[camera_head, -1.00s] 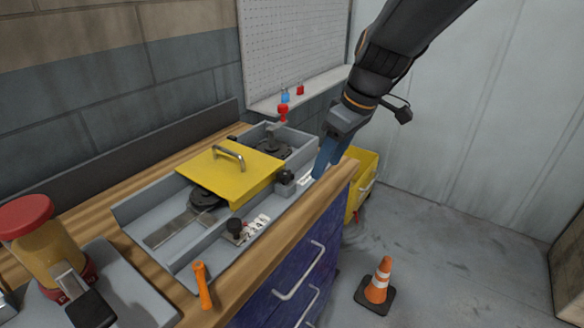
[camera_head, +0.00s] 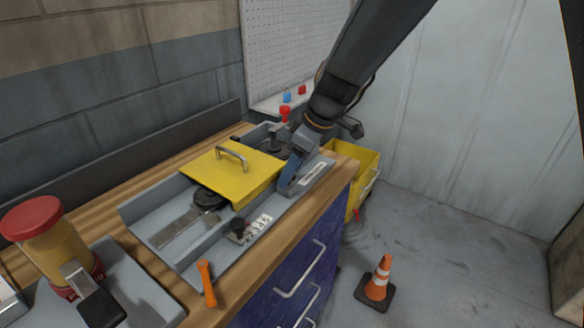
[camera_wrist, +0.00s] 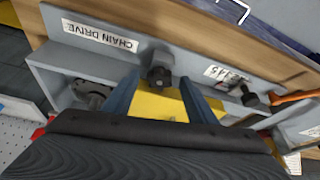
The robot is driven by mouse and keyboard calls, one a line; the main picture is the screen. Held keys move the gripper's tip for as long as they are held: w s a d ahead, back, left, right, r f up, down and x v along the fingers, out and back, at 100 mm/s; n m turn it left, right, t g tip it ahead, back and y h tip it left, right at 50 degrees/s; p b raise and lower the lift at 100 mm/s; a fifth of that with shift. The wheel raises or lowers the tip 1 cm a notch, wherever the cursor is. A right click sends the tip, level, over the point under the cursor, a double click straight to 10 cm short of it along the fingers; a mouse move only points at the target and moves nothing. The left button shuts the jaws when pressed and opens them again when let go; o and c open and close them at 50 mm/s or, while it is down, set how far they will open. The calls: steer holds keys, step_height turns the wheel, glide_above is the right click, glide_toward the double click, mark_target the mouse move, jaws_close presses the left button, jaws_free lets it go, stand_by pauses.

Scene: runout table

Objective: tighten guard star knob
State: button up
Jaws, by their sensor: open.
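The dark guard star knob (camera_wrist: 160,76) sits on the grey housing wall beside the yellow guard cover (camera_wrist: 158,106). The cover (camera_head: 232,172), with its metal handle, lies over the grey housing in the head view. My gripper (camera_wrist: 161,84) is open, with one blue-grey finger on each side of the knob in the wrist view. I cannot tell whether either finger touches it. In the head view my gripper (camera_head: 290,182) is down at the cover's right edge and hides the knob.
A second black knob (camera_head: 238,226) stands by a numbered label. An orange tool (camera_head: 207,284) lies at the bench's front edge. A red-capped container (camera_head: 42,240) stands at left. A yellow bin (camera_head: 358,170) and a traffic cone (camera_head: 380,278) are on the floor at right.

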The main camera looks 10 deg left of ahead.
steer(key=c, duration=1.1)
steer(key=shift+o, duration=0.2)
steer(key=shift+m, duration=0.3)
steer(key=shift+s+m+t+p, duration=0.25)
steer(key=shift+m+t, duration=0.25)
steer(key=shift+m, duration=0.4)
steer(key=shift+s+a+r+m+t+h+p, duration=0.15)
steer(key=shift+m+t+h+p, duration=0.2)
steer(key=shift+m+p, duration=0.75)
steer(key=m+p, duration=0.2)
steer(key=p, duration=0.3)
steer(key=shift+a+m+t+h, duration=0.1)
steer(key=shift+m+t+h, duration=0.2)
steer(key=shift+t+h, duration=0.05)
steer(key=shift+m+p, duration=0.4)
steer(key=shift+p, duration=0.7)
